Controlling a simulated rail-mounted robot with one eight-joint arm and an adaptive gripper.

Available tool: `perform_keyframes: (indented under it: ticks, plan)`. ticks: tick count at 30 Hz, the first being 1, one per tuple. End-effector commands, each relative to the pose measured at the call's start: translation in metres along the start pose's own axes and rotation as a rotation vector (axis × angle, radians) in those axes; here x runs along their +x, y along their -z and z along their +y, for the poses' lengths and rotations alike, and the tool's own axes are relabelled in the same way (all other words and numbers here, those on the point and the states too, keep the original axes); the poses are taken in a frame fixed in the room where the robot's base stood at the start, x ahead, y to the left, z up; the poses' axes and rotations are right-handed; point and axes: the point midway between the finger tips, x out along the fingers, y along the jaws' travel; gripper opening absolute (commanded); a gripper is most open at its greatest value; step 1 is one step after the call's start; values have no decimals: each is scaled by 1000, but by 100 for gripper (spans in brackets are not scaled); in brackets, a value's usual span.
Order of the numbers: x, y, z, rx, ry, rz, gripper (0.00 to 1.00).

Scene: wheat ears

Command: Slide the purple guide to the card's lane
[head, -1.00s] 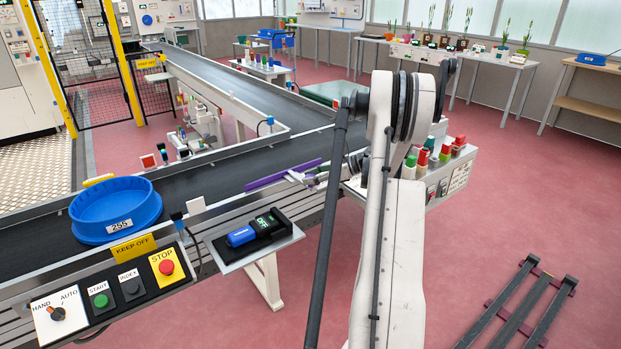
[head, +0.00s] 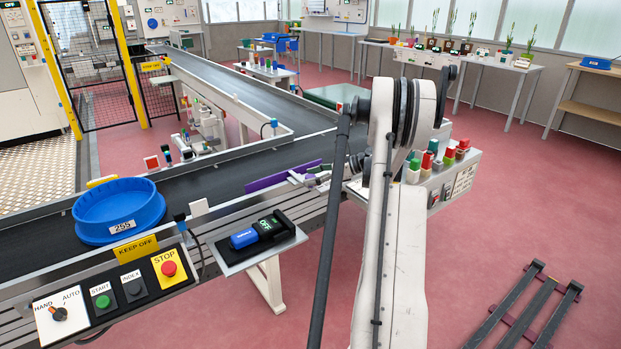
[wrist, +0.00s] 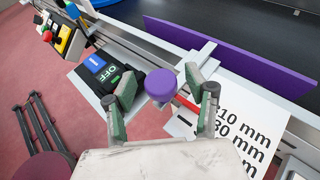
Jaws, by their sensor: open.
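The purple guide (head: 270,178) stands along the near edge of the dark belt in the head view. In the wrist view the guide (wrist: 235,55) is a long upright purple strip, joined by a pale bracket (wrist: 195,60) to a purple knob (wrist: 160,84). My gripper (wrist: 170,88) is open, one finger on each side of the knob; whether either touches it I cannot tell. A red pointer (wrist: 186,102) shows by the right finger. The white card (wrist: 232,122) with "10 mm" and "30 mm" lines is partly hidden by my gripper. My arm blocks part of this spot in the head view.
A blue tub (head: 118,210) marked 255 sits on the belt at left. A blue and black OFF device (head: 262,232) lies on a side shelf, close left of my gripper. The control panel (head: 110,290) is at front left. Red and green buttons (head: 435,160) stand at right.

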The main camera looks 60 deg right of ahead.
Motion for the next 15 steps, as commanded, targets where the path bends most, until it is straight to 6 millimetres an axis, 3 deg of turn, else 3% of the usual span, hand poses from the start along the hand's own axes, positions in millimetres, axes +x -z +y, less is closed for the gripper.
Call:
perform_keyframes:
  ticks: [15]
  plan:
    - [-92, 0, 0, 1, 2, 0, 50]
